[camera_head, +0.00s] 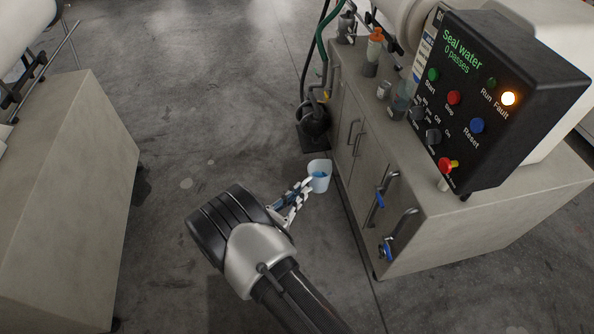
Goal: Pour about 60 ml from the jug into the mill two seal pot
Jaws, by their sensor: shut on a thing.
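My gripper (303,190) is shut on a small pale, translucent jug (319,184) with blue liquid in it. The jug is roughly upright, in front of the cabinet's left side, and appears clear of the cabinet top. A clear vessel (402,103) stands on the cabinet top beside the control panel. An orange-topped clear container (371,60) stands farther back. I cannot tell which vessel is the mill two seal pot. The liquid level in the jug is too small to read.
The black control panel (490,110) reads "Seal water 0 passes", with its Fault lamp lit amber. The cabinet (480,225) has blue-handled valves (387,247) on its front. A dark pump (314,118) stands on the floor. Another cabinet (70,200) is at left, with open floor between.

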